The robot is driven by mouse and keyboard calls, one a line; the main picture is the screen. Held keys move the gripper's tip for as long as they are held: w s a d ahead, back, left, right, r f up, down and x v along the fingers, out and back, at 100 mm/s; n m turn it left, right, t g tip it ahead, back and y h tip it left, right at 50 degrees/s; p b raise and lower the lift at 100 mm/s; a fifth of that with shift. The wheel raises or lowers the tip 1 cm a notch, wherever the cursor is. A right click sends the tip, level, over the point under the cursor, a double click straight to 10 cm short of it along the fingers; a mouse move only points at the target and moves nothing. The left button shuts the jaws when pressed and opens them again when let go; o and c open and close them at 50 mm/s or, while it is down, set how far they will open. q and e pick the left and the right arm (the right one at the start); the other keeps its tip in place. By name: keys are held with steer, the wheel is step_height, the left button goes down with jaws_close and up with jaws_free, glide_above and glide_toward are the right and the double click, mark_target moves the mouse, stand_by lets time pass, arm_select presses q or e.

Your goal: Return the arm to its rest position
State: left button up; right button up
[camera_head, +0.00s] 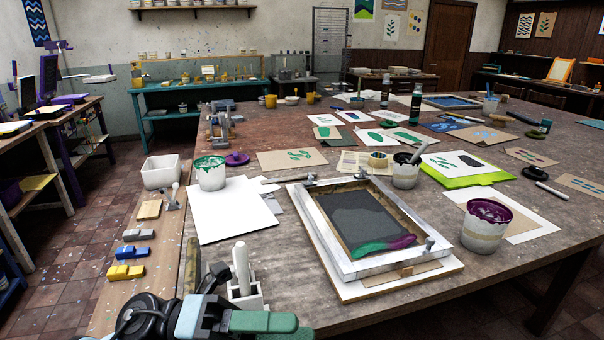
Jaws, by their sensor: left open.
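The hinged screen (440,242) lies on the large work table, its white frame around a dark grey mesh (365,216). A green and purple band of ink lies along the mesh's near edge. The screen lies flat or nearly flat over a pale board (350,292). My left gripper (280,323) is at the bottom edge of the view, left of and nearer than the screen, with green fingers pointing right. It is open and apart from the screen; nothing shows between its fingers, though they partly overlap. My right gripper is not in view.
A white holder with an upright handle (241,268) stands just beyond my left gripper. A green ink pot (210,176) and white paper (232,212) lie farther back. A purple ink pot (485,228) stands right of the screen. Blue and yellow blocks (125,272) line the left edge.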

arm_select(q)
steer(key=w+a+f+n+t+y, duration=0.25)
steer(key=f+n+t, duration=0.25)
steer(key=n+t, duration=0.6)
steer(key=w+a+f+n+t+y, duration=0.1)
steer(key=w+a+f+n+t, duration=0.35)
steer(key=n+t, duration=0.6)
steer(key=s+a+f+n+y, duration=0.2)
steer(key=f+n+y, duration=0.3)
steer(key=f+n, duration=0.15)
steer(key=s+a+f+n+y, duration=0.1)
steer(key=a+f+n+y, duration=0.3)
steer(key=f, duration=0.4)
steer(key=s+a+f+n+g+y, duration=0.2)
steer(key=s+f+n+g+y, duration=0.1)
steer(key=s+f, duration=0.7)
steer(key=s+a+f+n+g+y+p, duration=0.1)
steer(key=s+a+f+n+g+y, duration=0.2)
steer(key=s+f, duration=0.7)
steer(key=n+g, duration=0.2)
steer(key=n, duration=0.1)
steer(key=shift+s+g, duration=0.2)
steer(key=shift+g, duration=0.15)
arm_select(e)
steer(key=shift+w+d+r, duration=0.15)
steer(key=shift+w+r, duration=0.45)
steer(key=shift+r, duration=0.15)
